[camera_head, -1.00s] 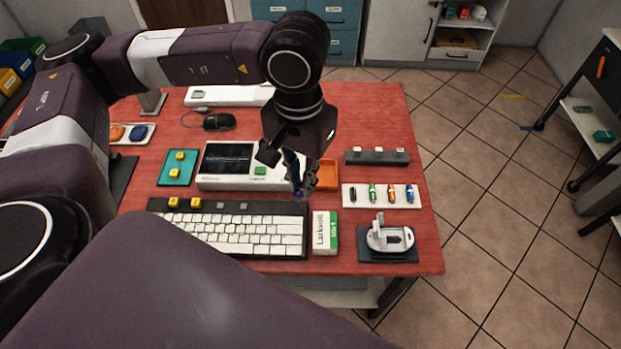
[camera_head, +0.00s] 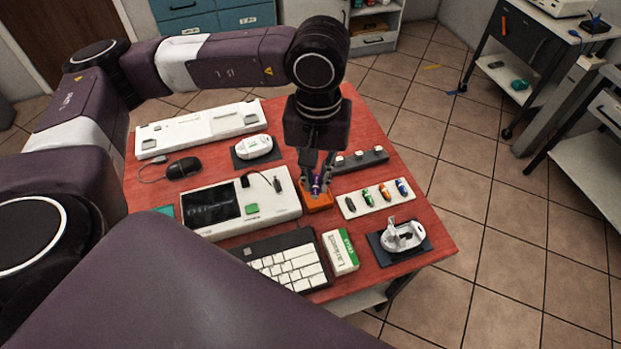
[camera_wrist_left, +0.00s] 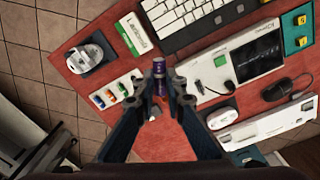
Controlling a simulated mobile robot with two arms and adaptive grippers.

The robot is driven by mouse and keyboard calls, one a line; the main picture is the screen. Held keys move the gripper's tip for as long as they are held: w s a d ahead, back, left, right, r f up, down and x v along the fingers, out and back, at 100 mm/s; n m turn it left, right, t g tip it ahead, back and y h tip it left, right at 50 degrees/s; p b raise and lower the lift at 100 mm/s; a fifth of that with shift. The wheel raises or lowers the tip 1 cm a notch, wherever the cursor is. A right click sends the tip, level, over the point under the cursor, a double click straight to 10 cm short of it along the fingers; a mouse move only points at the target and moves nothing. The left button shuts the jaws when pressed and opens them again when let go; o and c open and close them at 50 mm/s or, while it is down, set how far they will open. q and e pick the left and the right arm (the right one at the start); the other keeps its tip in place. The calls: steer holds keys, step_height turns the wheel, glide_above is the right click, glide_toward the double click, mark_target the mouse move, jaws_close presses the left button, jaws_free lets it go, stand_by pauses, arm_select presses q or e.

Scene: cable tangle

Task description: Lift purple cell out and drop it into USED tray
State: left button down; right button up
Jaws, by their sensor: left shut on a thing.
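My left gripper (camera_head: 317,178) points down with its fingers closed on the purple cell (camera_head: 316,187). In the left wrist view the purple cell (camera_wrist_left: 158,70) sits between the fingertips (camera_wrist_left: 159,78). In the head view, the cell is over the small orange tray (camera_head: 319,204), partly hidden by the fingers. I cannot tell whether the cell touches the tray's floor. No USED label is readable. My right gripper is not in view.
A white holder (camera_head: 374,197) with several coloured cells lies right of the orange tray. An open white case (camera_head: 402,237) sits on a dark pad. The tester (camera_head: 214,205), keyboard (camera_head: 283,262) and green-white box (camera_head: 341,251) are close by. A grey strip (camera_head: 361,160) lies behind.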

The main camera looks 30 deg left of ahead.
arm_select(q)
steer(key=w+f+n+p, duration=0.1)
steer(key=w+f+n, duration=0.25)
steer(key=n, duration=0.65)
steer(key=w+f+n+p, duration=0.15)
steer(key=w+n, duration=0.35)
steer(key=n, duration=0.5)
steer(key=shift+w+a+f+n+b, duration=0.4)
steer(key=shift+a+f+n, duration=0.6)
steer(key=shift+f+n, duration=2)
steer(key=shift+w+a+f+n+b, duration=0.4)
steer(key=shift+a+f+n, duration=1)
steer(key=shift+n, duration=2.65)
steer(key=shift+w+a+f+n+b, duration=0.25)
steer(key=shift+w+a+f+n, duration=0.3)
steer(key=shift+f+n, duration=2.65)
steer(key=shift+r+n, duration=0.35)
steer(key=shift+r, duration=0.1)
steer(key=c, duration=1.9)
jaws_free()
